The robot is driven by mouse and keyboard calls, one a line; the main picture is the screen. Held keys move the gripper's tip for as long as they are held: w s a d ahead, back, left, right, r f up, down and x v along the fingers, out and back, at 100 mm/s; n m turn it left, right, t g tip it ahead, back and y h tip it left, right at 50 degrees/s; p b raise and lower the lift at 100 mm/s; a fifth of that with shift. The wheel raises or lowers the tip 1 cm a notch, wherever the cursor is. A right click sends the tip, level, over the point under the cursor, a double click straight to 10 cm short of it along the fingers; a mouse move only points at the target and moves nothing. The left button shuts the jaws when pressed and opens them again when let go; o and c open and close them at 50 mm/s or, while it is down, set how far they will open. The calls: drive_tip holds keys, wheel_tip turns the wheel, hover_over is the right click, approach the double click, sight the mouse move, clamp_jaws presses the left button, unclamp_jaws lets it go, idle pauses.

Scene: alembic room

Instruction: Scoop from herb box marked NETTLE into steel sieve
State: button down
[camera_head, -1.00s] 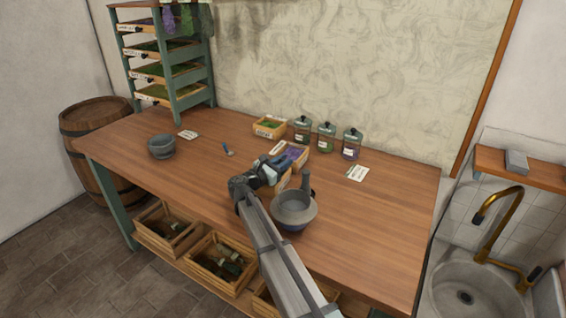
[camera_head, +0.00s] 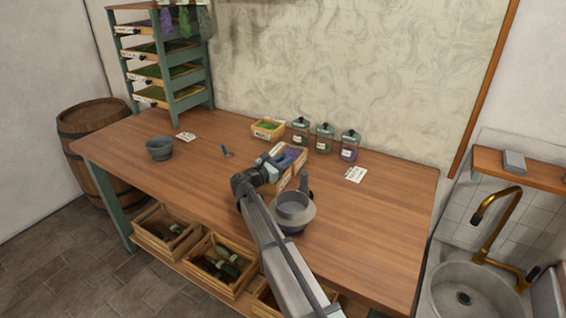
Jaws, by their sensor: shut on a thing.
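My gripper (camera_head: 282,162) is over the herb boxes at the middle of the table, shut on a small tool, probably a scoop, mostly hidden by the gripper. A wooden box with purple herb (camera_head: 296,151) lies just behind and right of it. Another wooden box (camera_head: 287,181) is partly hidden under the gripper. A third box, with green herb (camera_head: 267,130), stands farther back. The labels are too small to read, so I cannot tell which says NETTLE. The grey steel sieve (camera_head: 291,207), a round pan, sits in front of the boxes, right of my arm; its lower part is partly hidden.
Several lidded jars (camera_head: 325,139) stand behind the boxes, with a white card (camera_head: 355,174) to the right. A grey mortar (camera_head: 159,149), another card (camera_head: 186,137) and a small blue tool (camera_head: 226,152) lie left.

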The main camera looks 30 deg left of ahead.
drive_tip(key=shift+s+f, duration=0.1)
idle(0.3)
drive_tip(key=shift+s+d, duration=0.15)
drive_tip(key=shift+s, duration=1)
wheel_tip(320, 180, up, 9)
drive_tip(key=shift+f, duration=0.2)
idle(0.6)
